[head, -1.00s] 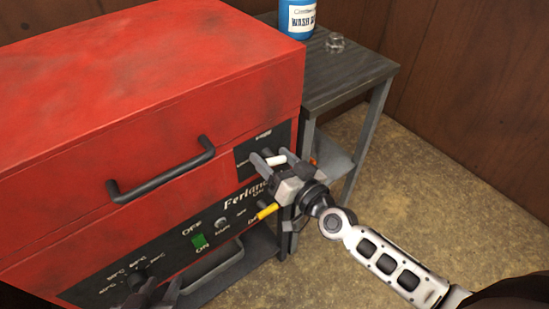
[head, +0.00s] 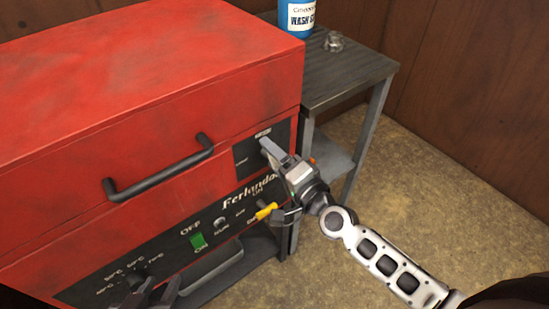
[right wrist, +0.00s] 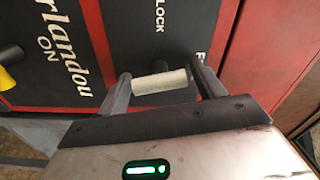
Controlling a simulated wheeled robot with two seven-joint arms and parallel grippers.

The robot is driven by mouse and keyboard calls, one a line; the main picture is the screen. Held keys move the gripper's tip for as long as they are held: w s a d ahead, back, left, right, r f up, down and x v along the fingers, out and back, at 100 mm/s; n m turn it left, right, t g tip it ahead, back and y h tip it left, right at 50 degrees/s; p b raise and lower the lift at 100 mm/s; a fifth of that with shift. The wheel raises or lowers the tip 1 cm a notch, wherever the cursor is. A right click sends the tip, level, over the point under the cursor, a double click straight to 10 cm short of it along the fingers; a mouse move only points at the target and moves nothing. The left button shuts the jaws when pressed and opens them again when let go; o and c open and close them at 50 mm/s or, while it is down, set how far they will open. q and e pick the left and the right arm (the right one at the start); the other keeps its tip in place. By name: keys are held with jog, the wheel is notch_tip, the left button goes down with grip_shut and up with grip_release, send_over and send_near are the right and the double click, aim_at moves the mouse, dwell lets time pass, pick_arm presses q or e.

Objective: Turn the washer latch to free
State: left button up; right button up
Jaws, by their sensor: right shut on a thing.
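The red parts washer (head: 120,80) fills the left of the head view. Its latch has a whitish bar handle (right wrist: 160,82) on a black plate (head: 245,158) at the washer's right front. My right gripper (head: 272,150) is at the latch, shut on the handle, with one finger at each end of the bar in the right wrist view. The word LOCK (right wrist: 158,38) and the start of another label show beside it. In the head view the fingers hide the handle. My left gripper (head: 155,293) is low at the left, fingers apart, partly cut off by the frame.
The lid's black handle (head: 160,170) juts out left of the latch. A yellow-tipped lever (head: 265,211) sits just below my right gripper. A green switch (head: 198,240) is lower left. A grey side table (head: 345,75) with a blue bottle (head: 296,15) stands at the right.

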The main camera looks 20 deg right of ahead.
pick_arm(q)
jog(key=shift+f, duration=0.15)
pick_arm(e)
jog(key=shift+f+m, duration=0.1)
jog(key=shift+m, duration=1.2)
pick_arm(q)
jog(key=shift+s, duration=0.15)
pick_arm(e)
jog(key=o, duration=0.9)
pick_arm(q)
jog(key=shift+w, duration=0.2)
pick_arm(e)
jog(key=shift+s, duration=0.1)
jog(key=shift+s+d, duration=0.15)
jog(key=shift+s, duration=0.15)
pick_arm(q)
jog(key=b, duration=0.3)
jog(key=shift+d+f, duration=0.15)
jog(key=shift+f, duration=0.25)
pick_arm(e)
jog(key=v, duration=1.5)
